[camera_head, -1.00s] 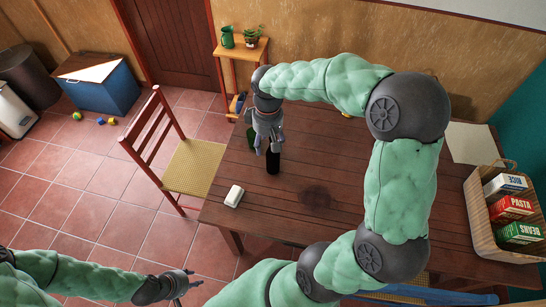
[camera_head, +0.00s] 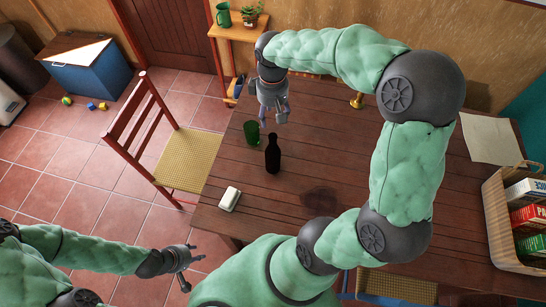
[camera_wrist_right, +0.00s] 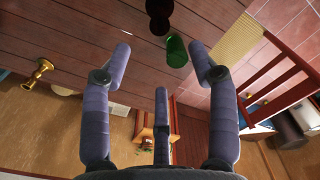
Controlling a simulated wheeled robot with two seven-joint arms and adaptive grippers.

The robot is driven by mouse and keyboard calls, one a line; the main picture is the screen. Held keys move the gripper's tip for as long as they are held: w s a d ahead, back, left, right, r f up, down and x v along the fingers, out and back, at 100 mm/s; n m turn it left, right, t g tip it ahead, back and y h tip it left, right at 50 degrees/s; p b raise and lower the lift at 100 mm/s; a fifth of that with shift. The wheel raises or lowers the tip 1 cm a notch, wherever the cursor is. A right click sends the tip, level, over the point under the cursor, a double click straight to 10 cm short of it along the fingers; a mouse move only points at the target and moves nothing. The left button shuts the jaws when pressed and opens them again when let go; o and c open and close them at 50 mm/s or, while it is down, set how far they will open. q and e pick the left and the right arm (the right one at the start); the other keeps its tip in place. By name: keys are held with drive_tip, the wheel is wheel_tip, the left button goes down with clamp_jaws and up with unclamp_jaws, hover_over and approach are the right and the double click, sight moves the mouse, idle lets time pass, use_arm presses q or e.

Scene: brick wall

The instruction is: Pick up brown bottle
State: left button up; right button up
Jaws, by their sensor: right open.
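The dark brown bottle (camera_head: 272,155) stands upright on the wooden table (camera_head: 345,140) in the head view. In the right wrist view the bottle (camera_wrist_right: 159,12) shows at the top edge, partly cut off. My right gripper (camera_head: 272,118) is open and empty, above the table on the far side of the bottle and apart from it. Its spread fingers (camera_wrist_right: 160,62) also show in the right wrist view. My left gripper (camera_head: 188,268) is open and empty at the lower left, beyond the table's left edge.
A green glass (camera_head: 251,133) stands just left of the bottle. A white box (camera_head: 229,198) lies near the table's left edge. A brass candlestick (camera_head: 357,100) stands at the back. A basket of packages (camera_head: 497,225) is at the right. A chair (camera_head: 180,160) stands at the left.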

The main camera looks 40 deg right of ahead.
sight(273, 142)
drive_tip(key=f+b, duration=0.1)
drive_tip(key=f, duration=0.1)
drive_tip(key=f+b, duration=0.1)
drive_tip(key=b, duration=0.1)
drive_tip(key=shift+w+d+f, duration=0.15)
drive_tip(key=shift+w+f, duration=0.05)
drive_tip(key=shift+f, duration=0.2)
drive_tip(key=shift+f+b, duration=0.45)
drive_tip(key=shift+f, duration=0.1)
wheel_tip(273, 142, down, 5)
drive_tip(key=shift+f+b, duration=0.15)
drive_tip(key=shift+b, duration=0.45)
drive_tip(key=f, duration=0.1)
drive_tip(key=f+b, duration=0.1)
drive_tip(key=f, duration=0.2)
drive_tip(key=shift+s+f+b, duration=0.25)
drive_tip(key=shift+s+b, duration=0.05)
drive_tip(key=shift+f, duration=0.4)
drive_tip(key=shift+r, duration=0.1)
clamp_jaws()
